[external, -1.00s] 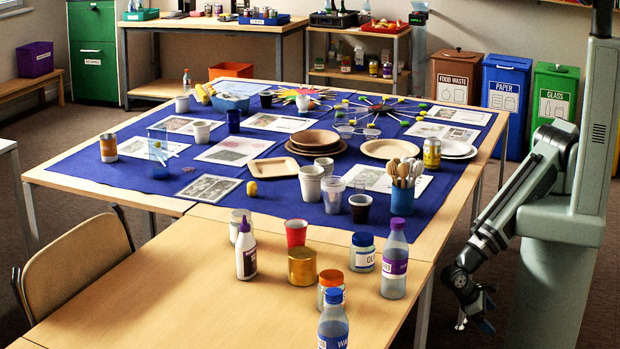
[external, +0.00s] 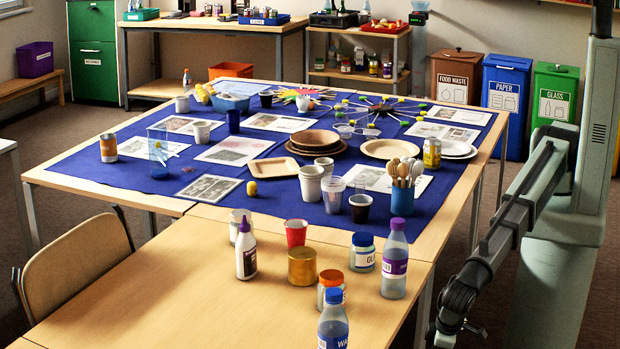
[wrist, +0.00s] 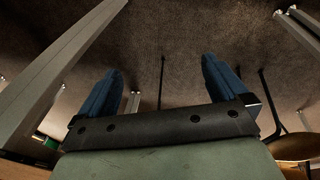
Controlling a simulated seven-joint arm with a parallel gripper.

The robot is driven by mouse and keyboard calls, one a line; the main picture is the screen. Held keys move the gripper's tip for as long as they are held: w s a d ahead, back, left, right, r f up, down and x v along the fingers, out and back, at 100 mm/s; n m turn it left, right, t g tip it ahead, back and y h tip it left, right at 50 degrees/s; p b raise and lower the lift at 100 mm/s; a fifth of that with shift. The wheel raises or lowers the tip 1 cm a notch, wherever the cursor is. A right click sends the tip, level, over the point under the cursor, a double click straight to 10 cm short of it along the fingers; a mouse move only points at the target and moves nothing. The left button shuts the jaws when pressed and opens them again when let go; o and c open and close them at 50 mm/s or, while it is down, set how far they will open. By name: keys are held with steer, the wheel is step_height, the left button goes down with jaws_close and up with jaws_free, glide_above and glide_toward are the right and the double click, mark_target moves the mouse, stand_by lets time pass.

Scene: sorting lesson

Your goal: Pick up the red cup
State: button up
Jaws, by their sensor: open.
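The red cup (external: 296,232) stands upright on the bare wooden part of the table, near the front edge of the blue cloth. A white glue bottle with a purple cap (external: 246,252) is to its left and a gold tin (external: 302,267) is close in front of it. My gripper (wrist: 160,85) shows in the wrist view with its two blue fingers wide apart and nothing between them. It points at the brown carpet and table legs, well away from the cup. In the external view my arm hangs low at the right, beside the table; its end is cut off or dark there.
An orange-lidded jar (external: 330,286), a blue-lidded jar (external: 363,252), a purple-labelled bottle (external: 394,262) and a blue-capped bottle (external: 333,322) stand between my arm and the cup. The table's front left is clear. A chair (external: 75,265) stands at the left.

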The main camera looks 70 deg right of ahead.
steer(key=w+a+r+t+y, duration=0.2)
steer(key=a+r+y, duration=0.1)
steer(key=a+r, duration=0.85)
steer(key=w+a+r+t+y, duration=0.2)
steer(key=a+r+t, duration=0.1)
steer(key=a+r, duration=0.8)
steer(key=w+a+r+t+y, duration=0.1)
steer(key=w+a+r, duration=0.15)
steer(key=r, duration=0.25)
steer(key=w+a+r+t, duration=0.1)
steer(key=w+a+r, duration=0.1)
steer(key=w+r, duration=0.3)
steer(key=g+h, duration=0.3)
steer(key=g, duration=0.1)
glide_above(293, 231)
steer(key=s+d, duration=0.5)
step_height(293, 231, down, 4)
steer(key=x, duration=0.8)
steer(key=shift+w+d+r, duration=0.1)
steer(key=shift+w+d, duration=0.1)
steer(key=shift+a+x, duration=0.15)
steer(key=shift+x, duration=1.15)
steer(key=shift+a+x, duration=0.1)
steer(key=shift+x, duration=1.25)
